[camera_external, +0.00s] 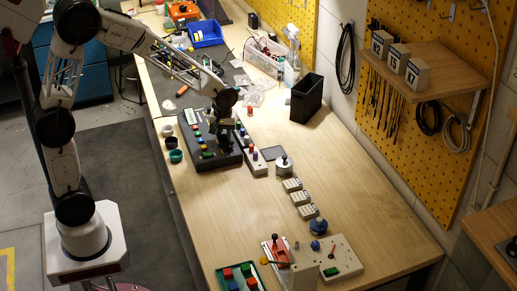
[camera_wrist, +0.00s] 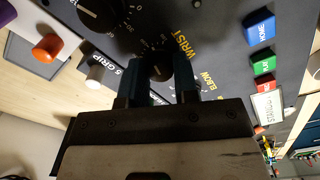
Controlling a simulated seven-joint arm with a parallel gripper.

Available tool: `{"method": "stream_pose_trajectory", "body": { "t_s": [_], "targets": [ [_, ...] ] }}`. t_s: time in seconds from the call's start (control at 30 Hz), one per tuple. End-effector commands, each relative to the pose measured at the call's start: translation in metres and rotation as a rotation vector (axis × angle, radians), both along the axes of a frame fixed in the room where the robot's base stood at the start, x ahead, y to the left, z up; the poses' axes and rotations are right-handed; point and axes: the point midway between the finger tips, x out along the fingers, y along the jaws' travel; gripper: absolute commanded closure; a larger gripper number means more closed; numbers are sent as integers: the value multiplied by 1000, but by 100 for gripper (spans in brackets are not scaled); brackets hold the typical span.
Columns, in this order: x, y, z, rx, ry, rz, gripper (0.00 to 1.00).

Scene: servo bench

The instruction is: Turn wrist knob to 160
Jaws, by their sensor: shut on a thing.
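The wrist knob (camera_wrist: 158,66) is a small black knob on the dark control panel (camera_wrist: 225,50), beside the yellow "WRIST" lettering (camera_wrist: 184,50). In the wrist view my gripper (camera_wrist: 156,80) has one finger on each side of the knob and is shut on it. The fingers hide part of the knob and its surroundings, and I cannot read its setting. In the external view my gripper (camera_external: 223,120) is down over the panel (camera_external: 228,160), near its right side; the knob is hidden there.
A larger black dial (camera_wrist: 100,14) is close by. Blue (camera_wrist: 260,30), green (camera_wrist: 264,65) and red buttons line the panel's other side. A strip with purple, orange (camera_wrist: 47,48) and white (camera_wrist: 95,77) knobs lies beside the panel. A black bin (camera_external: 307,98) stands to the right.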

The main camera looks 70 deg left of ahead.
Motion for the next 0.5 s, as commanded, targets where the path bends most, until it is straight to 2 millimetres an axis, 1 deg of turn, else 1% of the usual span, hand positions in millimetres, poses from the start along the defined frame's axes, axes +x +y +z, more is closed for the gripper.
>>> {"method": "stream_pose_trajectory", "body": {
  "t_s": [0.03,0.1,0.2,0.5],
  "targets": [
    [0,0,1,0,-1,0,70],
    [0,0,1,0,-1,0,60],
    [0,0,1,0,-1,0,46],
    [0,0,1,0,0,-1,46]
  ]
}}
